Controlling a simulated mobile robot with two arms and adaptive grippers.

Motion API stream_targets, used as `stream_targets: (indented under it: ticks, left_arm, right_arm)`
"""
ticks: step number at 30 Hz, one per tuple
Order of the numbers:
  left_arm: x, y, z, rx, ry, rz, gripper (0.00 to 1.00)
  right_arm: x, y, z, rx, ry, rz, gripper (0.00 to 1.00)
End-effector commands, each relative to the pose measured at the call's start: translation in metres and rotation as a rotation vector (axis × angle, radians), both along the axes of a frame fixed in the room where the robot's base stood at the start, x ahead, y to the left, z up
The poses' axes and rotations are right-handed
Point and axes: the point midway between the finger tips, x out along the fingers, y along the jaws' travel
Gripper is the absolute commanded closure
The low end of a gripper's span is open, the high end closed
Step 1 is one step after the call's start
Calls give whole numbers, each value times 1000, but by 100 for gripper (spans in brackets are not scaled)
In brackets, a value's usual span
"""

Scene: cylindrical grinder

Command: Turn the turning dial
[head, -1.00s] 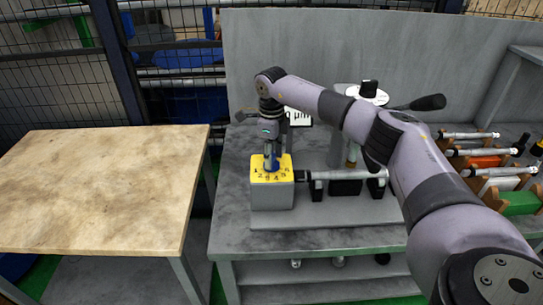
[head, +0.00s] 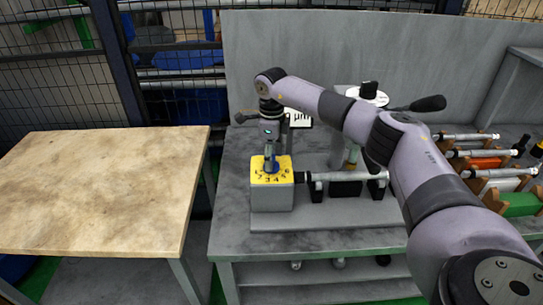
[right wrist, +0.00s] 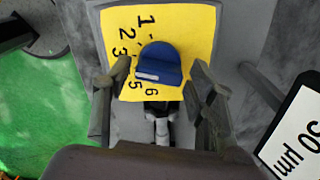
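The turning dial (right wrist: 160,62) is a blue round knob with a pale mark, on a yellow plate (right wrist: 110,22) with black numbers. In the head view, the dial (head: 270,166) sits on top of a grey box (head: 271,196) at the left end of the machine. My right gripper (right wrist: 160,72) points down at the dial from above. Its two fingers stand on either side of the knob, with a visible gap on each side in the right wrist view. It looks open and not clamped on the knob. My left gripper is not in view.
A horizontal metal cylinder (head: 340,177) runs right from the box. A bare wooden table (head: 95,185) is at the left.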

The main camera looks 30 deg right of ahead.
Motion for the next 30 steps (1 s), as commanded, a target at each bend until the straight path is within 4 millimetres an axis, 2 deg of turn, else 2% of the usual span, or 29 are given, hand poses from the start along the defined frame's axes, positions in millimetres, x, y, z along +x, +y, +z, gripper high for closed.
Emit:
stream_targets:
  ticks: [3,10,14,17,24,30]
  left_arm:
    - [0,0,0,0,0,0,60]
    - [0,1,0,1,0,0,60]
    - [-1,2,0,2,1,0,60]
    - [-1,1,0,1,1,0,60]
    - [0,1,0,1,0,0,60]
    - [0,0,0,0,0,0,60]
  right_arm:
    - [0,0,-1,-1,2,0,40]
    - [-1,0,-1,0,3,0,40]
    - [0,0,5,0,1,0,40]
    - [0,0,19,1,-1,0,40]
    - [0,0,71,0,-1,0,40]
    - [0,0,104,-1,1,0,40]
